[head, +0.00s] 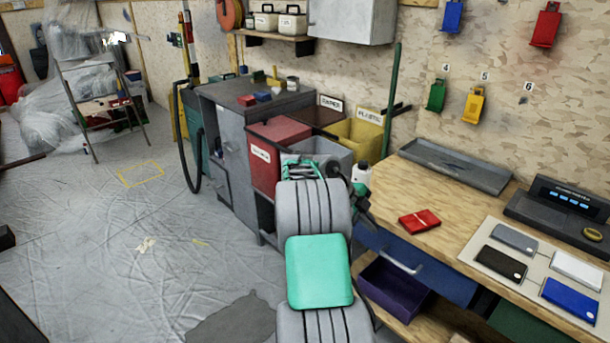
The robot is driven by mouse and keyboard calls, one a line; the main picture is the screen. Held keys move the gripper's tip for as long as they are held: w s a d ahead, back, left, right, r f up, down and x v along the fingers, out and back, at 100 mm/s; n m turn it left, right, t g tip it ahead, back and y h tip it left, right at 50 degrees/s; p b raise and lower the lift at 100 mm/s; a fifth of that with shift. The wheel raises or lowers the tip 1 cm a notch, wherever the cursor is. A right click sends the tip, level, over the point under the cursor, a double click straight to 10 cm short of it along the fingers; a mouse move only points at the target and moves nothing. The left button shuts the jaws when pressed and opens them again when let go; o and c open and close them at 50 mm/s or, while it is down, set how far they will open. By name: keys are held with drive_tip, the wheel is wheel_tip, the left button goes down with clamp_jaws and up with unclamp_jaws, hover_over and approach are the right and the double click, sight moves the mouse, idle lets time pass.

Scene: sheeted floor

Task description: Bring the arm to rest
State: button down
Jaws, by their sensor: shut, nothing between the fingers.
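My arm rises from the bottom middle of the head view, with grey ribbed links and a teal cover. My gripper (359,188) shows small and dark at the arm's far end, near the left end of the wooden workbench (392,203). It is shut and empty. The arm's links hide part of it, and its fingertips are hard to make out.
A red case (420,220), a grey tray (455,166) and a dark device (560,210) rest on the workbench. Red (278,150) and yellow (357,137) bins stand behind my arm. The sheeted floor at left is mostly clear.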

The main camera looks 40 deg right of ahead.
drive_tip(key=w+a+r+n+t+y+p, duration=0.1)
drive_tip(key=w+a+r+n+t+p, duration=0.15)
drive_tip(key=a+r+n, duration=0.5)
drive_tip(key=w+a+r+n+t+p, duration=0.2)
drive_tip(key=w+a+n, duration=0.25)
drive_tip(key=a, duration=0.55)
drive_tip(key=w+a+r+n+t+y+p, duration=0.1)
drive_tip(key=w+a+r+n+t+p, duration=0.2)
drive_tip(key=a+n, duration=0.45)
drive_tip(key=s+a+r+n+y+p, duration=0.1)
drive_tip(key=s+a+n, duration=0.2)
drive_tip(key=a+n, duration=0.2)
drive_tip(key=s+a+r+n+y+p, duration=0.1)
drive_tip(key=s+a+n, duration=0.2)
drive_tip(key=a, duration=0.8)
drive_tip(key=s+a+n+y+p, duration=0.1)
drive_tip(key=s+a+n, duration=0.2)
drive_tip(key=a+n, duration=0.4)
drive_tip(key=shift+a+r+y, duration=0.4)
drive_tip(key=shift+a, duration=0.5)
drive_tip(key=shift+s, duration=0.1)
